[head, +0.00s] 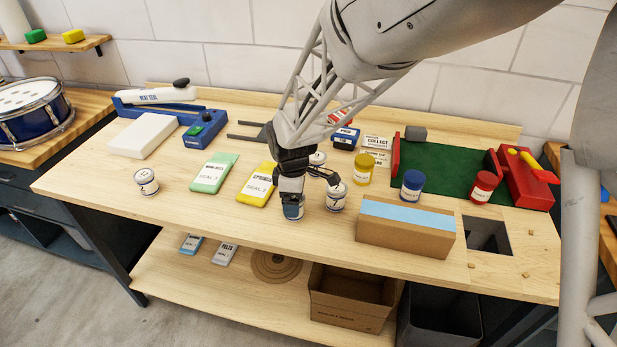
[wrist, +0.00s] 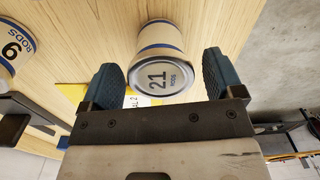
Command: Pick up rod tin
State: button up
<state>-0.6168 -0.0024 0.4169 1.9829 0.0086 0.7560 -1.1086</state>
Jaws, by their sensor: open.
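A white rod tin with blue bands (wrist: 163,72), marked 21 RODS on its lid, is between my gripper's two dark blue fingers (wrist: 162,76) in the wrist view. The fingers are open, one on each side of it, with gaps showing. In the head view my gripper (head: 291,203) points down at the bench's front part, largely hiding this tin. A second rod tin (head: 336,197) stands just right of it; a RODS tin marked 9 or 6 (wrist: 10,50) shows at the wrist view's left edge. Another white tin (head: 146,181) stands far left.
A cardboard box with a blue top (head: 405,229) stands right of my gripper. Yellow (head: 363,169), blue (head: 412,185) and red (head: 483,186) jars stand behind it. Yellow (head: 257,184) and green (head: 214,173) packets lie to the left. A square hole (head: 487,234) opens at right.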

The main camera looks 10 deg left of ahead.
jog(key=shift+f, duration=1.75)
jog(key=c, duration=1.1)
jog(key=shift+r, duration=0.15)
jog(key=shift+r, duration=1.4)
jog(key=shift+s+d+r, duration=0.1)
jog(key=shift+s+r, duration=0.1)
jog(key=shift+r, duration=0.15)
jog(key=s+d+r, duration=0.1)
jog(key=s+d, duration=0.8)
jog(key=s, duration=0.4)
jog(key=shift+r, duration=0.15)
